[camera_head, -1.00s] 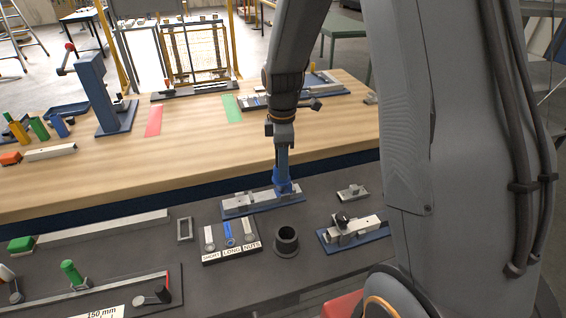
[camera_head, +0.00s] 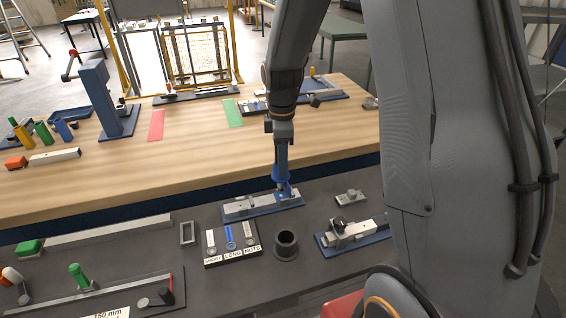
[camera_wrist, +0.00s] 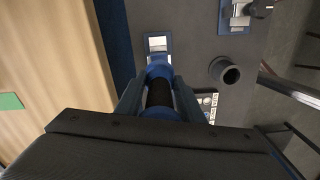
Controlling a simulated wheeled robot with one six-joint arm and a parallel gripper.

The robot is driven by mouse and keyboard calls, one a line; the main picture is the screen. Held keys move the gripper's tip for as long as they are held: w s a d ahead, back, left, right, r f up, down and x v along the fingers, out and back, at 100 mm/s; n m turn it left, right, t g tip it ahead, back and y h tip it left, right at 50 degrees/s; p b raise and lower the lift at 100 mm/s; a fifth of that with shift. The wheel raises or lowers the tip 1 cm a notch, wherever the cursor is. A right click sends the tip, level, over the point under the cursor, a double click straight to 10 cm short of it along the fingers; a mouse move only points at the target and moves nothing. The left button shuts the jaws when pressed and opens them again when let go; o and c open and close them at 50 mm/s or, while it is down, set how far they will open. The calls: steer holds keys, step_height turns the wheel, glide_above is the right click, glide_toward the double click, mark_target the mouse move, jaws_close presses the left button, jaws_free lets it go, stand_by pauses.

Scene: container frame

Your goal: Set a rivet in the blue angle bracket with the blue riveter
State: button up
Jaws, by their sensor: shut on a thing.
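My gripper (camera_head: 281,153) points down over the near bench and is shut on the blue riveter (camera_head: 281,172). In the wrist view the riveter (camera_wrist: 158,94), blue with a black band, sits between the two fingers. Its lower end is at the right part of a blue-based fixture (camera_head: 236,213) that carries a pale metal bar; the wrist view also shows the fixture (camera_wrist: 156,36). I cannot tell whether the tip touches the work. The blue angle bracket is not clearly told apart from the fixture and riveter, and no rivet shows at the tip.
A parts tray labelled SHORT, LONG and NUTS (camera_head: 214,262) and a black cup (camera_head: 286,246) stand in front of the fixture. A second blue-based fixture (camera_head: 352,237) is to the right. A wooden table (camera_head: 190,145) lies behind, with a blue press (camera_head: 100,95).

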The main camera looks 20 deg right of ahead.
steer(key=shift+r+p, duration=1.3)
steer(key=shift+r, duration=0.7)
